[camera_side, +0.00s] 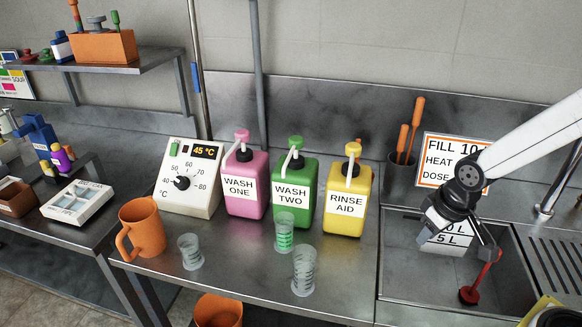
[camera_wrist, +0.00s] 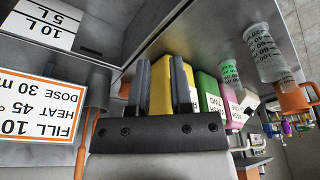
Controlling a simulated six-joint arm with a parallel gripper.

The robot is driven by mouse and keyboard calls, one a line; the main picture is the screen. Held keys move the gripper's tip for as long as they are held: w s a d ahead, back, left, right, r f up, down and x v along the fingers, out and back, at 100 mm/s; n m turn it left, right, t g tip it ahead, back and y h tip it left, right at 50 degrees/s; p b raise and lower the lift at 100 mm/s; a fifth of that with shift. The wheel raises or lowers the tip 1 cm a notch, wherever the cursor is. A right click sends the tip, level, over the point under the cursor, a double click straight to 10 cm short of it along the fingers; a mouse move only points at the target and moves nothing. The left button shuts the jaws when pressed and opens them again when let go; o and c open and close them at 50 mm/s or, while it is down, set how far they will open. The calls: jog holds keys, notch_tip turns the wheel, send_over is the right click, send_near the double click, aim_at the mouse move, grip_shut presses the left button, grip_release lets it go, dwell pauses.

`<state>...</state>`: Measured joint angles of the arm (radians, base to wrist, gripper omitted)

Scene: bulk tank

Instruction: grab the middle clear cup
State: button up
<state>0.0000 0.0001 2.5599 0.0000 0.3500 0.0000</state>
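Three clear graduated cups stand upright on the steel counter. The middle cup (camera_side: 284,232) has green in its lower part and stands in front of the green bottle. The left cup (camera_side: 190,251) is near the orange jug, and the right cup (camera_side: 304,271) is closest to the counter's front edge. In the wrist view, which is upside down, the middle cup (camera_wrist: 229,73) and right cup (camera_wrist: 264,55) show at the right. My gripper (camera_side: 455,246) is over the sink, well right of the cups. Its fingers (camera_wrist: 160,85) are apart with nothing held between them.
Pink (camera_side: 246,185), green (camera_side: 294,195) and yellow (camera_side: 347,203) bottles stand behind the cups. An orange jug (camera_side: 142,228) is at the left. The sink (camera_side: 400,283) holds a red plunger-like tool (camera_side: 470,293). Counter between the right cup and sink is clear.

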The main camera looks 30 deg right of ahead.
jog(key=o, duration=0.9)
jog(key=shift+r, duration=0.1)
jog(key=w+r+v, duration=0.1)
jog(key=w+v, duration=0.1)
jog(key=v, duration=0.9)
jog(key=w+a+f+n+t, duration=0.1)
jog(key=w+a+t, duration=0.2)
jog(key=w, duration=0.4)
jog(key=w+a+n+t, duration=0.1)
jog(key=w+a+t, duration=0.1)
jog(key=w, duration=0.5)
jog(key=w+a+n+t+y, duration=0.2)
jog(key=w+a+t+y, duration=0.3)
jog(key=w+a, duration=0.5)
jog(key=shift+n, duration=0.3)
jog(key=shift+s+a+f, duration=0.15)
jog(key=shift+a+f, duration=0.1)
jog(key=shift+f, duration=1.7)
jog(key=shift+s+a+f, duration=0.15)
jog(key=shift+a+f, duration=0.15)
jog(key=shift+f, duration=1.65)
jog(key=shift+s+a+f, duration=0.1)
jog(key=shift+a+f, duration=0.15)
jog(key=shift+f, duration=1.7)
jog(key=shift+f, duration=0.1)
